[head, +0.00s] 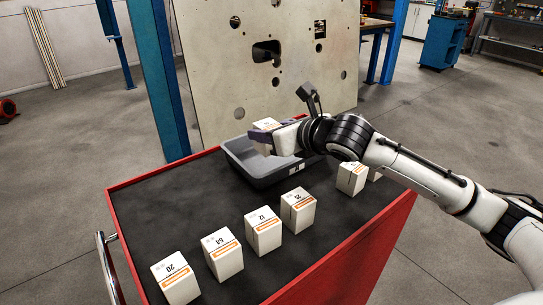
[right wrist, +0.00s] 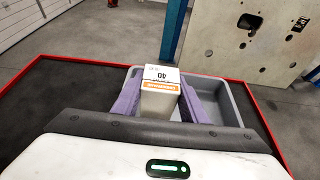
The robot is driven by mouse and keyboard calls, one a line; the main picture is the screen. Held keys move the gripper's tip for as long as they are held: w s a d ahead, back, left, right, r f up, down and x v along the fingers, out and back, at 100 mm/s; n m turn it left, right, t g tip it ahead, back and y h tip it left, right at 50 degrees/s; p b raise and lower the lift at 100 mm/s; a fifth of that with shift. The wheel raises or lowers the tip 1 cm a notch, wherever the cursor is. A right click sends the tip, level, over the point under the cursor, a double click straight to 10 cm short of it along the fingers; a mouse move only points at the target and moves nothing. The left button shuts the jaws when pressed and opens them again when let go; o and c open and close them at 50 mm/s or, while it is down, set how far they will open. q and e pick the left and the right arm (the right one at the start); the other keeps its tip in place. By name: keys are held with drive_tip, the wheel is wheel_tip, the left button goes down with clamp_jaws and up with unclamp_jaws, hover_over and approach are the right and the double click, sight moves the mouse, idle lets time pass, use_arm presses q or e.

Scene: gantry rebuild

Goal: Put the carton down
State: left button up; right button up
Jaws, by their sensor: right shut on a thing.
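My right gripper (head: 267,139) is shut on a white carton (head: 267,124) with an orange band. In the right wrist view the carton (right wrist: 160,92) is marked 40 and sits between the two purple fingers (right wrist: 160,100). The gripper holds it over the grey tray (head: 232,160), whose rim (right wrist: 238,112) also shows behind the carton in the right wrist view. I cannot tell whether the carton's underside touches the tray, as it is hidden. My left gripper is not in view.
The tray stands on a red cart (head: 150,178) with a dark top. Several similar cartons stand along its near side, marked 20 (head: 176,279), 64 (head: 223,255), 12 (head: 263,232) and 25 (head: 298,211); another carton (head: 351,178) stands under my right arm. The cart's left part is clear. A large holed panel (head: 220,70) stands behind.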

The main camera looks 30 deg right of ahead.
sight(269, 154)
wheel_tip(269, 154, down, 6)
drive_tip(key=shift+r, duration=0.15)
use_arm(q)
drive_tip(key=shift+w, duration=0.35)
use_arm(e)
drive_tip(key=shift+f, duration=0.35)
drive_tip(key=shift+f, duration=0.1)
drive_tip(key=o, duration=1.1)
drive_tip(key=shift+o, duration=0.2)
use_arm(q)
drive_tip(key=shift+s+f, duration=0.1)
use_arm(e)
drive_tip(key=shift+s, duration=0.25)
drive_tip(key=v, duration=0.5)
drive_tip(key=b+v, duration=0.1)
drive_tip(key=v, duration=0.4)
drive_tip(key=shift+d+b, duration=0.25)
drive_tip(key=shift+b, duration=0.05)
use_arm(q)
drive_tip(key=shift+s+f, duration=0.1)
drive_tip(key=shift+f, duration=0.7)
use_arm(e)
drive_tip(key=shift+s+a+r, duration=0.15)
drive_tip(key=shift+s+r, duration=0.3)
drive_tip(key=shift+s, duration=0.25)
